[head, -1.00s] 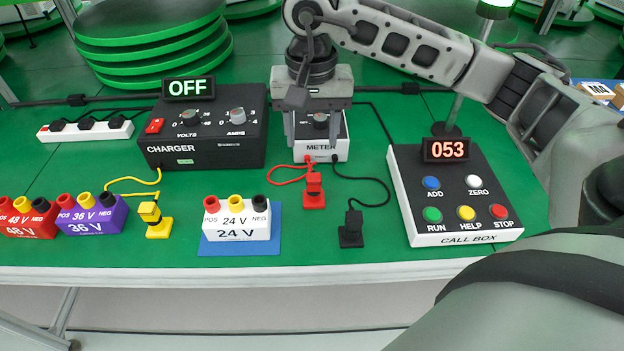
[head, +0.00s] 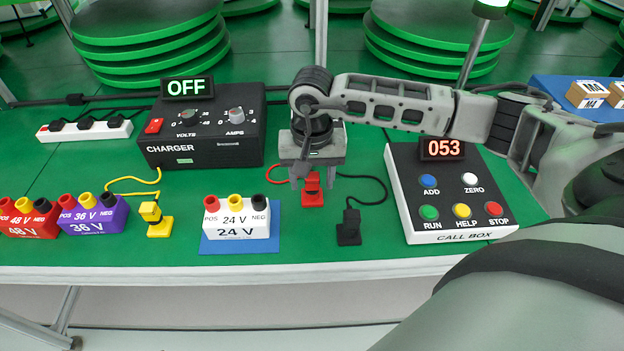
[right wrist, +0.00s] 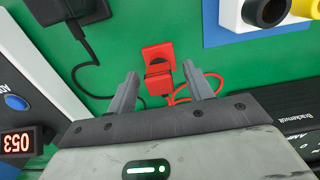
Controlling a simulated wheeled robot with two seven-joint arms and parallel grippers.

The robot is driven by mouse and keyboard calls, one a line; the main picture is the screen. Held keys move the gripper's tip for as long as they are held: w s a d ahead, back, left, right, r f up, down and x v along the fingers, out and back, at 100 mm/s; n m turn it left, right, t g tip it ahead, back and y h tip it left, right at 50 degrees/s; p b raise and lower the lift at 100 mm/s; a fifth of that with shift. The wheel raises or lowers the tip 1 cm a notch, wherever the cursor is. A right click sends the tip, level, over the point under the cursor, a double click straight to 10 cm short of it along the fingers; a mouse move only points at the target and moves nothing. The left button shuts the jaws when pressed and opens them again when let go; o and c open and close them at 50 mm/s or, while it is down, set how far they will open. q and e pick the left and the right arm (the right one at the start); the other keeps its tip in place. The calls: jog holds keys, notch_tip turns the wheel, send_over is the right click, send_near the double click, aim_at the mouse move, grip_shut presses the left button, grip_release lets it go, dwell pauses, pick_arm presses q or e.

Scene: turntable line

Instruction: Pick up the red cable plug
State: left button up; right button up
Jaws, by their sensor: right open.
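The red cable plug (head: 312,192) stands on the green bench, with a red cable behind it. It also shows in the right wrist view (right wrist: 158,70), just beyond and between the fingertips. My right gripper (head: 312,184) is open and empty. It hangs over the bench just behind the plug, and its fingers (right wrist: 158,82) are spread to either side of the plug's line. I cannot tell the exact height of the fingertips over the plug. My arm and gripper hide the meter in the head view. My left gripper is not in view.
A black plug (head: 348,228) stands to the right of the red one. The call box (head: 462,228) is further right. The 24 V battery (head: 236,222) on a blue mat is to the left, with a yellow plug (head: 158,222) beyond. The charger (head: 202,145) stands behind left.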

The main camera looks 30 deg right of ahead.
aim_at(312, 174)
jog(key=c, duration=1)
jog(key=shift+o, duration=0.2)
jog(key=shift+r, duration=0.15)
jog(key=shift+r, duration=0.3)
notch_tip(312, 174, up, 2)
jog(key=shift+w+r, duration=0.1)
jog(key=s+a+r+b, duration=0.1)
jog(key=s+a+r, duration=0.4)
jog(key=s+r, duration=0.5)
jog(key=s, duration=0.3)
jog(key=shift+a+b, duration=0.2)
jog(key=shift+b, duration=0.15)
